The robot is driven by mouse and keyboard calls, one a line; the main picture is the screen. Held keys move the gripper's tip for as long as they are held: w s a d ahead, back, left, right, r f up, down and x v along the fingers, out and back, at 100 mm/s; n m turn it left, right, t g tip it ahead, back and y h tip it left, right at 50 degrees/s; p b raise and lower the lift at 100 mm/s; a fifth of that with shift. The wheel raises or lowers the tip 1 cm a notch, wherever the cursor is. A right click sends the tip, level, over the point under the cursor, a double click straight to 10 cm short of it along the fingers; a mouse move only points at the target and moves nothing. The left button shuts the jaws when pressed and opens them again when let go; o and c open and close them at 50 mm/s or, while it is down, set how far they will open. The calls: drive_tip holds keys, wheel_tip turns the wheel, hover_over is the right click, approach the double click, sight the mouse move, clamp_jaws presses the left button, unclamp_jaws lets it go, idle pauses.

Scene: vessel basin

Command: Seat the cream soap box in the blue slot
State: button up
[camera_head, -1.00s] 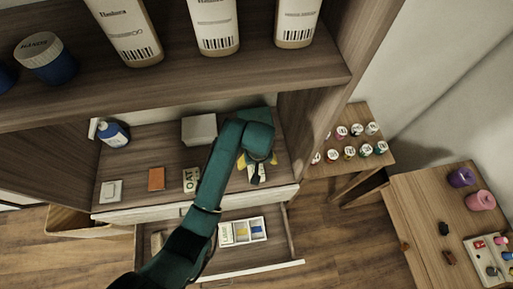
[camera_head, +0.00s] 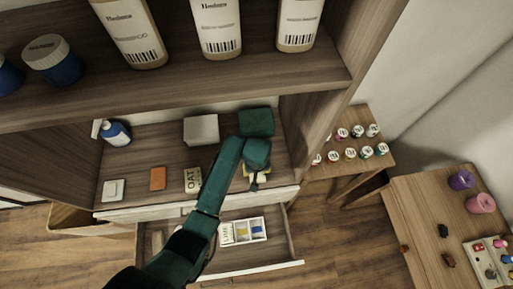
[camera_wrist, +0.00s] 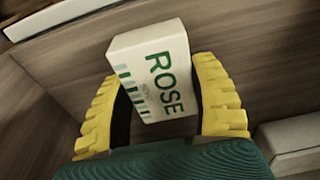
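A cream box marked ROSE in green (camera_wrist: 152,75) is between the yellow fingers of my gripper (camera_wrist: 155,75) in the wrist view. The fingers flank its two sides closely; whether they press on it I cannot tell. In the head view my gripper (camera_head: 257,178) is low over the right part of the shelf and largely hides the box. A white tray (camera_head: 245,242) lies in the open drawer below. It has a box marked LIME in its left part, and yellow and blue patches show in the other compartments.
A box marked OAT (camera_head: 192,180), an orange block (camera_head: 158,178), a white box (camera_head: 201,129) and a blue bottle (camera_head: 115,133) are on the same shelf (camera_head: 135,160). Tall bottles stand on the shelf above.

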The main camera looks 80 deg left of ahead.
drive_tip(key=c, duration=0.4)
drive_tip(key=shift+o, duration=0.2)
drive_tip(key=shift+r, duration=0.15)
wheel_tip(320, 180, up, 10)
drive_tip(key=shift+f, duration=0.15)
drive_tip(key=shift+w+d, duration=0.1)
drive_tip(key=shift+w, duration=0.1)
drive_tip(key=w+d+m+p, duration=0.1)
drive_tip(key=w+d+m, duration=0.2)
drive_tip(key=d, duration=0.7)
drive_tip(key=w+d+f+m+h+p, duration=0.1)
drive_tip(key=w+d+m+p, duration=0.1)
drive_tip(key=d+m, duration=0.6)
drive_tip(key=w+d+f+m+t+p, duration=0.1)
drive_tip(key=w+d+m, duration=0.3)
drive_tip(key=d, duration=1)
drive_tip(key=shift+w+m+p, duration=0.3)
drive_tip(key=shift+m+p, duration=0.3)
drive_tip(key=shift+m, duration=0.3)
